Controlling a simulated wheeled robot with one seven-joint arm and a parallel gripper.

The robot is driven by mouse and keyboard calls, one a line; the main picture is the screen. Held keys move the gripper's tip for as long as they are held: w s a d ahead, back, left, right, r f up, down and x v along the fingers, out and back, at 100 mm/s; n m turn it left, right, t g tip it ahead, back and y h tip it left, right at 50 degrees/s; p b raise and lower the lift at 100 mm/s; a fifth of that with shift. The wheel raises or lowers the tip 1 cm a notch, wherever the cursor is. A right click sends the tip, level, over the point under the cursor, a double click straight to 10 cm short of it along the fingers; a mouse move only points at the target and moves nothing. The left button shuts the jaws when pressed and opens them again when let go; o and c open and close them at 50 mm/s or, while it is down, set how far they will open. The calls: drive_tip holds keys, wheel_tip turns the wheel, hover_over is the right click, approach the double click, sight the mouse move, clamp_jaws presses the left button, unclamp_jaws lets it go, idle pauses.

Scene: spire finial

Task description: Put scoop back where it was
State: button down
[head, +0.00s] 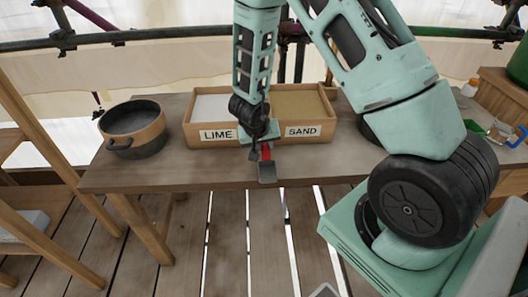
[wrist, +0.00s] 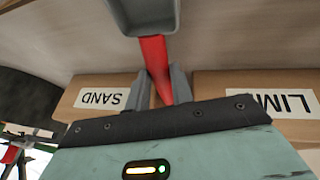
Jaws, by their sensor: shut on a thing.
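The scoop has a red handle and a grey metal pan. In the head view its pan (head: 267,173) hangs over the front edge of the table, in front of the divided box. The wrist view shows the red handle (wrist: 155,58) between the fingers and the pan (wrist: 145,14) at the top. My gripper (head: 260,148) is shut on the handle, just in front of the box; its fingers also show in the wrist view (wrist: 160,86). The wooden box (head: 210,142) has a pale lime compartment (head: 211,107) on the left and a tan sand compartment (head: 300,104) on the right.
A dark, tan-banded pot (head: 134,128) stands on the wooden table (head: 180,174) at left. Another dark vessel (head: 369,128) is partly hidden behind my arm. A wooden ladder-like frame (head: 45,150) stands at left. The table's front strip is mostly clear.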

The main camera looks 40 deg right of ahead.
drive_tip(key=shift+f, duration=0.55)
drive_tip(key=shift+f, duration=0.2)
drive_tip(key=c, duration=1.2)
unclamp_jaws()
